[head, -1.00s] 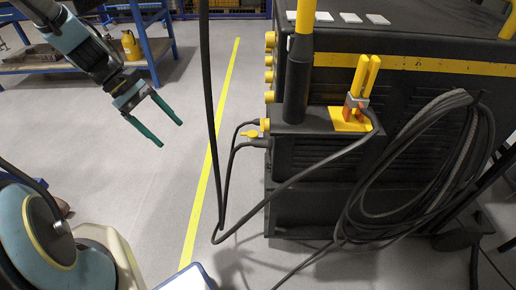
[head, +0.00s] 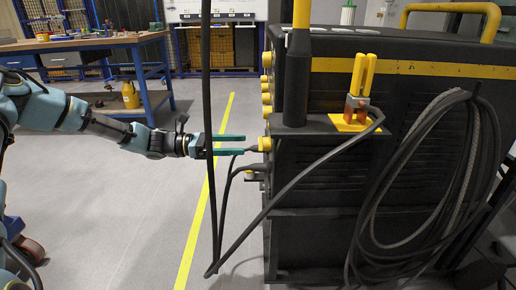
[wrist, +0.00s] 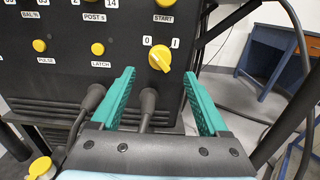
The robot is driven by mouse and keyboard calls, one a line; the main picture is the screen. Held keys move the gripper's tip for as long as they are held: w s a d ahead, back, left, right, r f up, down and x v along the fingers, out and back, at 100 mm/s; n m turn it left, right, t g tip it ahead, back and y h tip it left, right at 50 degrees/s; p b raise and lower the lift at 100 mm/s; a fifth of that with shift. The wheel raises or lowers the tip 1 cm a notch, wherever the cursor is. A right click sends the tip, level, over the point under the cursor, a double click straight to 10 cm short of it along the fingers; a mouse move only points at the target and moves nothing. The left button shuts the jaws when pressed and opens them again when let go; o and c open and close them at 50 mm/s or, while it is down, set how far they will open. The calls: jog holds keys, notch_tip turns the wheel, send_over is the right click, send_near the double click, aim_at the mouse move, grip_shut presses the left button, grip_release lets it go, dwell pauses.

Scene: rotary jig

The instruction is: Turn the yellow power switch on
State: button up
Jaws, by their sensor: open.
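The yellow power switch (wrist: 160,58) is a round knob with a raised grip on the dark machine panel in the wrist view. The labels 0 and I sit above it, left and right; I cannot tell which one it points to. My gripper (wrist: 158,75) is open and empty, its two green fingers reaching toward the panel on either side of and slightly below the knob. In the head view my gripper (head: 244,144) points right at the machine's left side, with its tips just short of a yellow knob (head: 265,144), likely the switch. Nothing is held.
A hanging black cable (head: 206,70) crosses the head view near my gripper.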

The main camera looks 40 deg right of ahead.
aim_at(265, 144)
jog(key=x, duration=0.6)
jog(key=shift+s+d+b, duration=0.2)
jog(key=shift+d+b, duration=0.05)
jog(key=shift+b, duration=0.05)
grip_shut()
dwell(0.4)
